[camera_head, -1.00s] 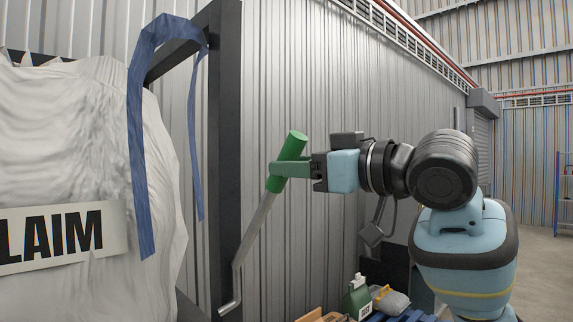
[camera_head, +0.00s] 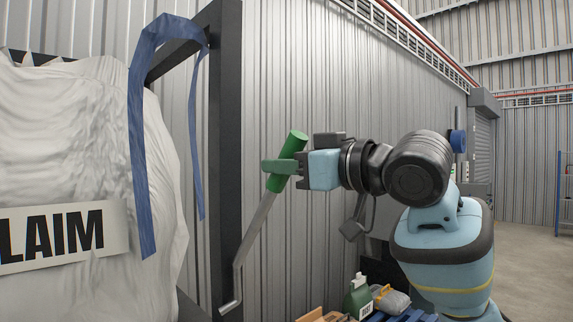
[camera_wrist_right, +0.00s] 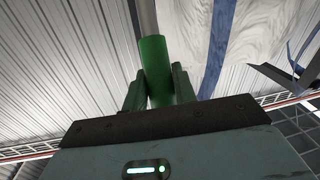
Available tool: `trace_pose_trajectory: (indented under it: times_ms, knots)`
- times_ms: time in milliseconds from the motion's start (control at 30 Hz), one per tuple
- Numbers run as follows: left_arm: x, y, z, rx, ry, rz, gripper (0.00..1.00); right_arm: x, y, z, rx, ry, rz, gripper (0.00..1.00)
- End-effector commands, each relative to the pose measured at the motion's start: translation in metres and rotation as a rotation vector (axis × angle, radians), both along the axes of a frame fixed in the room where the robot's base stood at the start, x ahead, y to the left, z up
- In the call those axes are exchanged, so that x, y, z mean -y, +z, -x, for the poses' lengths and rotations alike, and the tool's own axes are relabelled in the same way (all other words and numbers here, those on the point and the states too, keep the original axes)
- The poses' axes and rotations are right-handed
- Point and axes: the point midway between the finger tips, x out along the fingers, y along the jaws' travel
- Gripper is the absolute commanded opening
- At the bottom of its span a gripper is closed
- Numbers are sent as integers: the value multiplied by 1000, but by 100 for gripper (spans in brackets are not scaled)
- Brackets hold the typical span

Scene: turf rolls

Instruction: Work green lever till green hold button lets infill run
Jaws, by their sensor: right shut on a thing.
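The green lever (camera_head: 293,146) has a green grip on a bent grey metal rod that runs down beside a dark upright post. It stands tilted, its top leaning right. My right gripper (camera_head: 279,167) is shut on the green grip, with its green fingers on either side of it. In the right wrist view the green grip (camera_wrist_right: 156,70) shows between the two fingers, the grey rod running on from it. My left gripper is not in view. I see no green hold button in these frames.
A large white bulk bag (camera_head: 80,130) with a black-lettered sign hangs at left, with blue straps (camera_head: 143,150). The dark post (camera_head: 226,130) stands close to the lever. Open floor shows at right.

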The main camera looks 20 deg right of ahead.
Motion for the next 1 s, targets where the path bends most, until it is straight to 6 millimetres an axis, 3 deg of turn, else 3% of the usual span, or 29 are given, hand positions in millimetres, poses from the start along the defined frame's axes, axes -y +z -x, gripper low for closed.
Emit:
trace_pose_trajectory:
  times_ms: [267, 1000]
  knots:
    - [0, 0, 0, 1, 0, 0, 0, -2, 5, -7, -31, -1, 10, 0]
    - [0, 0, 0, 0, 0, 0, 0, -26, 37, -74, -327, -2, 114, 0]
